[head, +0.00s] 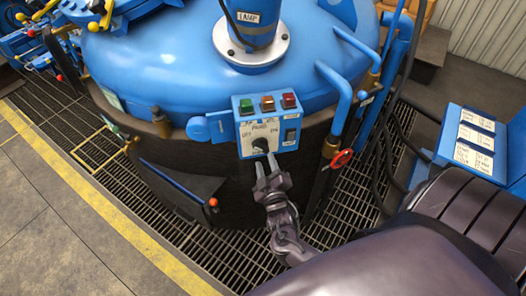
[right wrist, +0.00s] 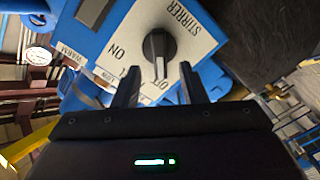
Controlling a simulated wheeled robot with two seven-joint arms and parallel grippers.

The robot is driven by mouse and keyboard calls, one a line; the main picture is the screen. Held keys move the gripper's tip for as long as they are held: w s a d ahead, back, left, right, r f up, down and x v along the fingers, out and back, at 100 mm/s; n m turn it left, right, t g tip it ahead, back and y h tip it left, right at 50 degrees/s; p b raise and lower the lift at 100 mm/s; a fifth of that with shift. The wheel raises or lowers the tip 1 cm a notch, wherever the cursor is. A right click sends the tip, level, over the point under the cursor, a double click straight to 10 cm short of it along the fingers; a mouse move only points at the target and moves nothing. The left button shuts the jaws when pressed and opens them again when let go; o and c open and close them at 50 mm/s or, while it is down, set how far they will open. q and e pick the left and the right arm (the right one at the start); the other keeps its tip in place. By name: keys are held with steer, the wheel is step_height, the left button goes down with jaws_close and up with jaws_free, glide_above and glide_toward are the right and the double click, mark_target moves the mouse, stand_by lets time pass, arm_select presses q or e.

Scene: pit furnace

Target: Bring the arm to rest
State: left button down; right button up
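My right gripper (head: 266,168) is in front of the blue control box (head: 243,137) on the furnace, just below its black stirrer knob (head: 260,145). In the right wrist view, the two fingers (right wrist: 160,70) are apart with nothing between them. The knob (right wrist: 159,48) lies just beyond the fingertips on a white plate marked STIRRER, ON and OFF. Its white line points toward the gripper, near the partly covered OFF. I cannot tell whether a finger touches the box. My right arm reaches in from the lower right. My left gripper is not in view.
The large blue furnace lid (head: 150,60) stands behind the box, with blue pipes and a red-handled valve (head: 341,159) to the right. A blue labelled panel (head: 472,140) is at the far right. Floor grating (head: 180,235) surrounds the furnace. The lower-left floor is clear.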

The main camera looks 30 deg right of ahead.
steer(key=shift+v, duration=1.2)
steer(key=s+a+f+g+y, duration=0.1)
steer(key=s+f+g, duration=0.15)
steer(key=f, duration=0.55)
steer(key=s+a+f+g+y+b, duration=0.15)
steer(key=s+f, duration=0.25)
steer(key=f, duration=0.5)
steer(key=s+a+f+g+y+p, duration=0.1)
steer(key=s+f+g, duration=0.25)
steer(key=f, duration=0.45)
steer(key=s+a+f+g+y, duration=0.1)
steer(key=s+f+g, duration=0.1)
steer(key=s+f, duration=0.3)
steer(key=s+a+f+m+g+y, duration=0.1)
steer(key=s+f+g, duration=0.2)
steer(key=s, duration=0.9)
steer(key=s+a+f+m+g+y+b, duration=0.1)
steer(key=s+f+g, duration=0.2)
steer(key=s+f, duration=0.4)
steer(key=shift+s+f, duration=0.35)
steer(key=shift+s, duration=0.45)
